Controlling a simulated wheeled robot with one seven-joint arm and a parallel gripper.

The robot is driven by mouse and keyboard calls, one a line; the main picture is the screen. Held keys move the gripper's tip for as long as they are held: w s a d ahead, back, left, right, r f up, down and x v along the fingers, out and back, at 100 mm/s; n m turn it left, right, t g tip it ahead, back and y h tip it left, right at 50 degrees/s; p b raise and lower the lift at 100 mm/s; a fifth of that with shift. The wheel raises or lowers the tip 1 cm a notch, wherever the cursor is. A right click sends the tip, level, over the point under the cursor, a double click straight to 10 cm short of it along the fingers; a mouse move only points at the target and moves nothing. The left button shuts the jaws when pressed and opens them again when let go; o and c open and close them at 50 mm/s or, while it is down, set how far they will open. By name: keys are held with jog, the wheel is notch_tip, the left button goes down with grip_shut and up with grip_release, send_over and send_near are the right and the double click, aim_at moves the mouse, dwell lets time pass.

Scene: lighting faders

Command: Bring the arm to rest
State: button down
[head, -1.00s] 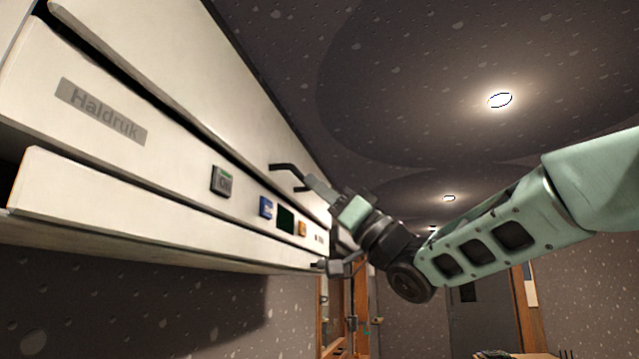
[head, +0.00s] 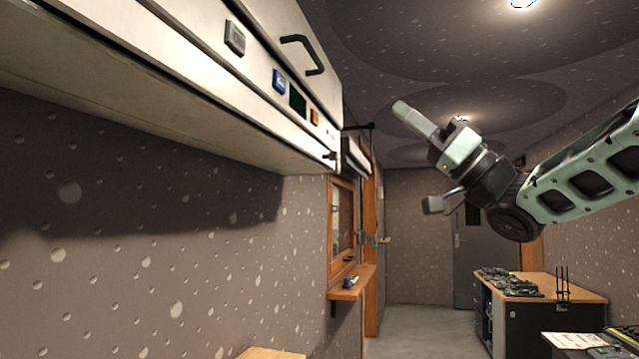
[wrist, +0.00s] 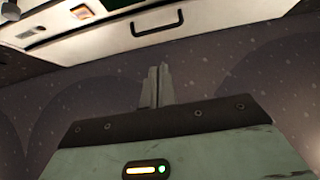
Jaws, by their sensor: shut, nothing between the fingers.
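My arm is raised at the right of the head view, with my gripper (head: 402,108) pointing up and to the left. The gripper is apart from the white cabinet (head: 160,110) on the left wall, with open air between them. In the wrist view my gripper (wrist: 159,70) has its two fingers together with nothing between them. The cabinet's dark handle (wrist: 157,22) shows beyond the fingers there.
The cabinet has a handle (head: 303,54), a grey switch (head: 235,38) and a blue button (head: 279,81). A wooden window ledge (head: 352,283) juts from the left wall. A desk with equipment (head: 545,292) stands at the right. The floor (head: 420,325) between is clear.

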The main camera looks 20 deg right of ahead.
jog(key=w+a+f+m+t+h, duration=0.1)
jog(key=w+a+f+m+h, duration=0.2)
jog(key=f+h, duration=0.3)
jog(key=w+a+f+m+h, duration=0.3)
jog(key=w+a+f, duration=0.1)
jog(key=f, duration=0.3)
jog(key=w+a+f+m+t+h, duration=0.1)
jog(key=w+a+f+m+h, duration=0.3)
jog(key=f, duration=0.3)
jog(key=s+a+f+n+g+h, duration=0.1)
jog(key=s+a+f+g+h, duration=0.15)
jog(key=f, duration=0.35)
jog(key=s+a+f+g+h, duration=0.1)
jog(key=f+g, duration=0.2)
jog(key=f, duration=0.2)
jog(key=s+a+f+n+g+h, duration=0.25)
jog(key=s+f+g, duration=0.35)
jog(key=s+f, duration=0.7)
jog(key=s+f+n+g+h, duration=0.1)
jog(key=s+f+g, duration=0.2)
jog(key=s, duration=0.4)
jog(key=s+d+f+n+g+h, duration=0.1)
jog(key=s+f+n+g, duration=0.1)
jog(key=s, duration=0.5)
notch_tip(320, 180, down, 2)
jog(key=shift+f+g, duration=0.15)
jog(key=shift+g, duration=0.5)
jog(key=shift+d, duration=0.1)
